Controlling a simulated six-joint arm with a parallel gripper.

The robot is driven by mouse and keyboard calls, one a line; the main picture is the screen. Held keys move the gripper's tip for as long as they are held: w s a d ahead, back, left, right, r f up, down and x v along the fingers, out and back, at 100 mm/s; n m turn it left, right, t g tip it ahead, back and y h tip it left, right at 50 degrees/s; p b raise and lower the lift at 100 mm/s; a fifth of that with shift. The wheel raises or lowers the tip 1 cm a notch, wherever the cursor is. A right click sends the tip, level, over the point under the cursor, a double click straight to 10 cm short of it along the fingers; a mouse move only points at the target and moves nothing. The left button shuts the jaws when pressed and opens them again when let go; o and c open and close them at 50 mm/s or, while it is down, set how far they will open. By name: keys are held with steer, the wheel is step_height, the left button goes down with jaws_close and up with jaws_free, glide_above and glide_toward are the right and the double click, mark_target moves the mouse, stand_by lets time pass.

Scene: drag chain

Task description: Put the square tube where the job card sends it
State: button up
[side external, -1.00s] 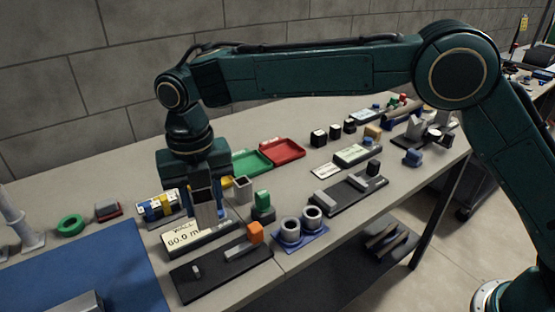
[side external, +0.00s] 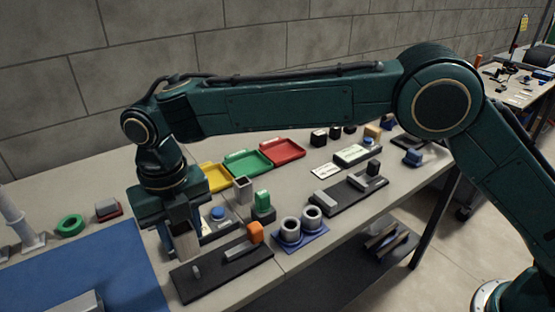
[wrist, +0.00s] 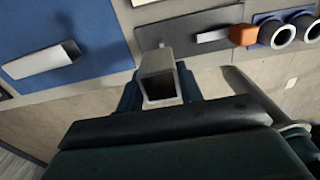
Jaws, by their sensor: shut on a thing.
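My gripper (side external: 182,225) is shut on a square tube (side external: 186,246), which hangs at the near left of the bench, beside the black fixture plate (side external: 220,277). In the wrist view the tube (wrist: 160,78) stands between the jaws with its hollow square end facing the camera. I cannot tell whether its lower end touches anything. A yellow tray (side external: 214,178), a green tray (side external: 242,163) and a red tray (side external: 284,151) stand behind. A white card (side external: 326,171) lies to the right, its writing too small to read.
A grey hollow square piece (side external: 243,188) and a green block (side external: 263,202) stand near the gripper. Two grey rings (side external: 301,222) sit on a blue base. A blue mat (side external: 75,270) covers the left front; a light bar lies on it.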

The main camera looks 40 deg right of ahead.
steer(key=shift+f, duration=2.35)
steer(key=shift+f, duration=1.75)
stand_by(0.7)
stand_by(0.5)
steer(key=o, duration=1.3)
steer(key=shift+o, duration=0.2)
step_height(320, 180, up, 14)
